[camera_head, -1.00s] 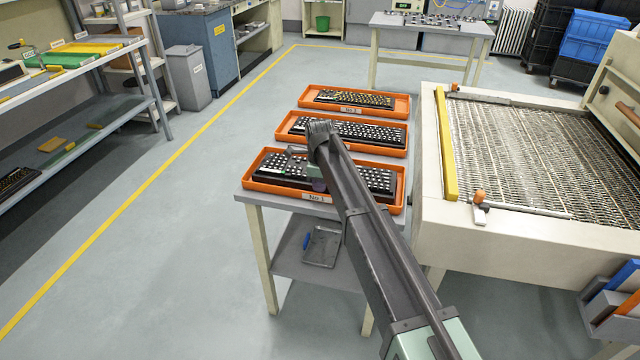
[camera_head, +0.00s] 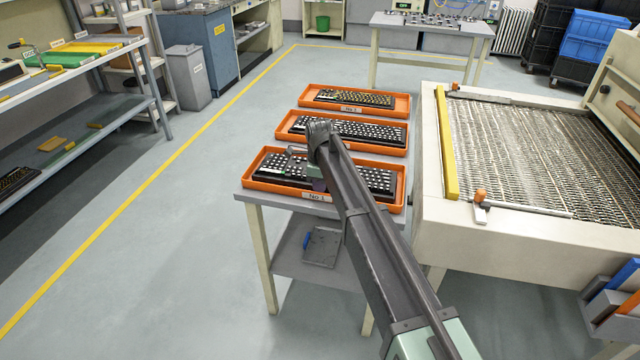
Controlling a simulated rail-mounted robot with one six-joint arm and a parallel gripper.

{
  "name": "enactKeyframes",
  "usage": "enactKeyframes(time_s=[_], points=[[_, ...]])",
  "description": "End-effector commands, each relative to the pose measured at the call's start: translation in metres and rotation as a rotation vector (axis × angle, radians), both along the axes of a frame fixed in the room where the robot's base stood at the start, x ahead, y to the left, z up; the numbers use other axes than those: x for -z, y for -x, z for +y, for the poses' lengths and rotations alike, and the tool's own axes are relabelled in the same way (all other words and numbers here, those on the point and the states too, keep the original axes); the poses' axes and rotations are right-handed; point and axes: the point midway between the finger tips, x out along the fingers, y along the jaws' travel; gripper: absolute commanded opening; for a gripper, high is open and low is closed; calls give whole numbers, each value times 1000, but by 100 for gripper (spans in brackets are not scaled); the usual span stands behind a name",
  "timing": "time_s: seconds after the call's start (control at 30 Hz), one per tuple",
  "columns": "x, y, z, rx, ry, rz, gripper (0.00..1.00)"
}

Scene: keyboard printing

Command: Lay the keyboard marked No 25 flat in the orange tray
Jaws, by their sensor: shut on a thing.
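Three orange trays stand in a row on a small grey table, each with a dark keyboard in it. The nearest tray (camera_head: 398,198) holds a black keyboard with pale keys (camera_head: 368,178), which looks flat between the tray's walls. My gripper (camera_head: 317,180) is low over the middle of this keyboard and shut on it; my arm hides part of the keyboard and most of the fingers. The middle tray (camera_head: 284,130) and the far tray (camera_head: 306,98) hold similar keyboards, (camera_head: 368,130) and (camera_head: 350,97). The number No 25 cannot be read on any keyboard.
The small table (camera_head: 258,207) has a lower shelf with a dark clipboard-like item (camera_head: 322,246). A large cream machine with a mesh bed (camera_head: 515,150) stands close on the right. Shelving (camera_head: 150,85) stands at the left, with open floor between.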

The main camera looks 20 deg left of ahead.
Motion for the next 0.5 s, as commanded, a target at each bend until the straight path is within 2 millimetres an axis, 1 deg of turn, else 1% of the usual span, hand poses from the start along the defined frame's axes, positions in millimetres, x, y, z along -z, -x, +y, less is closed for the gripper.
enactKeyframes(time_s=[0.17,0.2,0.33,0.37,0.5], points=[[3,0,0,0,0,0,0],[2,0,0,0,0,0,16],[2,0,0,0,0,0,36],[2,0,0,0,0,0,40],[2,0,0,0,0,0,40]])
